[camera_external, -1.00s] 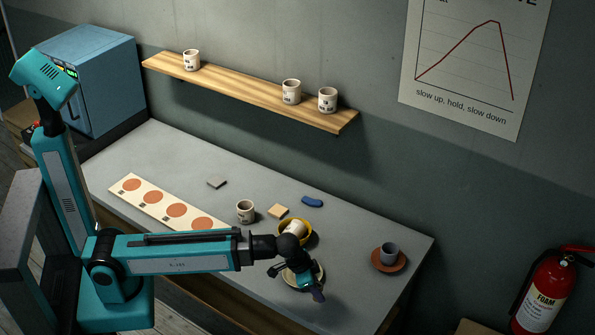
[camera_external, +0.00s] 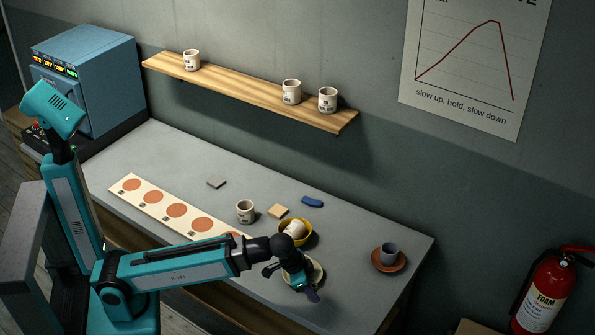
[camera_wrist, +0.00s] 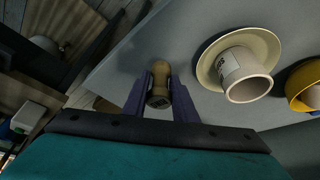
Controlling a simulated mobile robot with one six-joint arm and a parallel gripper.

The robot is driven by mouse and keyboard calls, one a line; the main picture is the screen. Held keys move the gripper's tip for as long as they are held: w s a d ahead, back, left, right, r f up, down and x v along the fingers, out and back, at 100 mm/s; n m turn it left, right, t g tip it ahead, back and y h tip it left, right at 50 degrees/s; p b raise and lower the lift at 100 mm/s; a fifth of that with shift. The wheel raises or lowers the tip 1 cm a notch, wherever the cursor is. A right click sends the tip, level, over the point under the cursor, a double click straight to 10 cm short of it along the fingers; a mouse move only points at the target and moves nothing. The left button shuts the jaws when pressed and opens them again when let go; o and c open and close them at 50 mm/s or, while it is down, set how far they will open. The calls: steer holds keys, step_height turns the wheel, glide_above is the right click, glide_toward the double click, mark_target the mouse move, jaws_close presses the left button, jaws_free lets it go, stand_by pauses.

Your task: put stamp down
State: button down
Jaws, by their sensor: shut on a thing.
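The stamp (camera_wrist: 159,82) is a tan, wooden-looking piece with a dark end, between the two purple fingers of my gripper (camera_wrist: 160,92) in the wrist view. My gripper is shut on it. In the outside view my gripper (camera_external: 309,292) points down near the table's front edge, beside a cream saucer (camera_external: 320,273). The stamp cannot be made out there, and I cannot tell whether it touches the table. In the wrist view a white cup (camera_wrist: 243,82) stands on the cream saucer (camera_wrist: 208,65), right of the stamp and apart from it.
A yellow bowl (camera_external: 307,240) holding a white cup (camera_external: 294,228) is just behind my gripper. A cup (camera_external: 245,211), a tan tile (camera_external: 278,211) and a strip with orange discs (camera_external: 123,190) lie left. A brown saucer (camera_external: 402,265) with a grey cup stands right. Grey table (camera_external: 345,240) between is clear.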

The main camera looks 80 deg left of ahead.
steer(key=shift+s+f+b, duration=0.15)
steer(key=shift+s+b, duration=0.35)
steer(key=shift+b, duration=2.75)
steer(key=shift+s+b, duration=0.3)
steer(key=shift+b, duration=0.95)
steer(key=shift+s+a+b, duration=0.1)
steer(key=shift+s+b, duration=0.2)
steer(key=shift+b, duration=0.6)
steer(key=shift+s+b, duration=0.15)
steer(key=shift+b, duration=0.4)
steer(key=s, duration=0.2)
steer(key=shift+s+a+r+p, duration=0.2)
steer(key=shift+s+r+p, duration=0.15)
steer(key=shift+s+f+b, duration=0.1)
steer(key=shift+s+b, duration=0.15)
steer(key=shift+b, duration=0.1)
steer(key=shift+s+a+r+b, duration=0.1)
steer(key=shift+s+r+b, duration=0.05)
steer(key=shift+s+b, duration=0.35)
steer(key=shift+s+a+r+b, duration=0.1)
steer(key=shift+s+b, duration=0.25)
steer(key=shift+s, duration=0.2)
